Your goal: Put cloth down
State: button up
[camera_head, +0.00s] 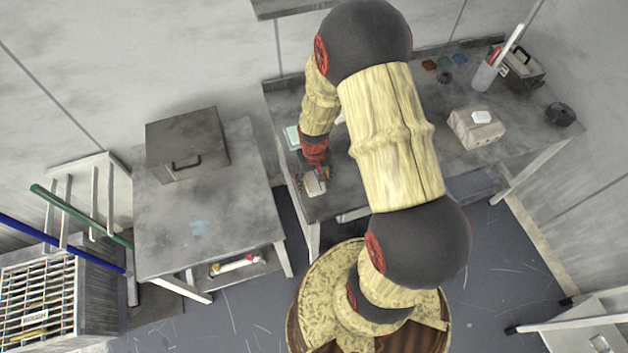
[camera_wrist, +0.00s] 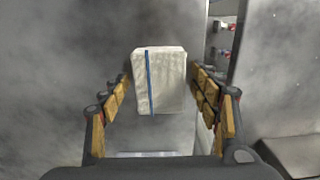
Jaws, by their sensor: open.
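The cloth (camera_wrist: 160,80) is a pale, folded block with a blue stripe down its left part. It lies on the grey workbench (camera_head: 350,190) near its front left corner, and also shows in the head view (camera_head: 316,187). My gripper (camera_head: 312,179) is over it at the bench's left end. In the wrist view my gripper (camera_wrist: 161,84) is open, with one finger on each side of the cloth. The fingers look slightly apart from the cloth's sides. I cannot tell whether its underside is fully flat on the bench.
A beige bundle with a white piece (camera_head: 478,130), a dark ring (camera_head: 560,114), a toolbox (camera_head: 524,68) and a cup of tools (camera_head: 485,77) stand on the bench's right. A lower table (camera_head: 215,225) with a grey box (camera_head: 187,145) stands left, across a gap.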

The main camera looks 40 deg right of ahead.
notch_tip(320, 180, up, 13)
jog(key=p, duration=0.3)
notch_tip(320, 180, up, 16)
jog(key=n+t, duration=0.1)
jog(key=t, duration=0.1)
send_over(313, 181)
jog(key=a, duration=0.5)
jog(key=s+a+r+n+t, duration=0.2)
jog(key=s+a+r, duration=0.4)
jog(key=s+r, duration=0.6)
notch_tip(313, 181, up, 2)
jog(key=shift+s+a+t, duration=0.25)
jog(key=shift+a+t, duration=0.1)
jog(key=shift+t, duration=0.45)
jog(key=shift+f+b, duration=0.35)
jog(key=shift+f, duration=0.05)
